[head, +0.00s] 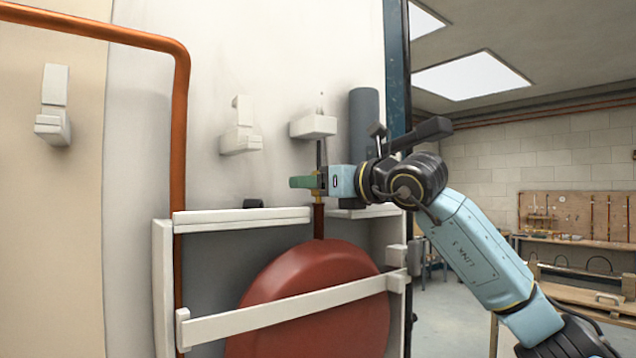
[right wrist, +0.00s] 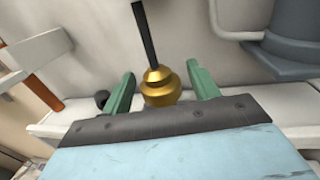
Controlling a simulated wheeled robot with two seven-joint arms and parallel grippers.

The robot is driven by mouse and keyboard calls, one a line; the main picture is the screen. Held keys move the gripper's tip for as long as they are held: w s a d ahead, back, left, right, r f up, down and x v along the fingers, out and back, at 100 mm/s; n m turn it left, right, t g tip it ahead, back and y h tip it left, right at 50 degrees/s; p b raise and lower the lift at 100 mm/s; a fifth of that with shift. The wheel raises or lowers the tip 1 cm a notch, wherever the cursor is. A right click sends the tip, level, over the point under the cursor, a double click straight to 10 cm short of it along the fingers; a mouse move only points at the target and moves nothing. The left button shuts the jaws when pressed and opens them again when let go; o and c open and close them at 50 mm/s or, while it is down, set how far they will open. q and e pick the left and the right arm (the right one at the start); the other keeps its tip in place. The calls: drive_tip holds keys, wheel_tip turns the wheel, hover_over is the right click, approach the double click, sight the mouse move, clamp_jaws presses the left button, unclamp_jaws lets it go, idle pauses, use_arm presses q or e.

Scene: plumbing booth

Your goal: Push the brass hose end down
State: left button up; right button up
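The brass hose end (right wrist: 160,90) shows in the right wrist view between the two green fingers of my right gripper (right wrist: 162,88), with a small gap on each side. A dark thin hose (right wrist: 146,32) runs up from it. In the head view my right gripper (head: 303,182) reaches in from the right at the hose, above the red tank (head: 318,275). The brass shows there only as a small patch, partly covered by the fingers. Whether its lower end touches the brown pipe (head: 319,222) is hard to tell. My left gripper is not in view.
A white frame (head: 242,215) with a slanted bar (head: 285,311) surrounds the tank. White wall brackets (head: 240,135) and a grey cylinder (head: 364,125) are close by. A copper pipe (head: 179,130) runs down at left. A workbench (head: 580,245) stands far right.

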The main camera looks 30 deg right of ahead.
drive_tip(key=b+v, duration=0.3)
drive_tip(key=v, duration=1)
drive_tip(key=shift+s, duration=0.2)
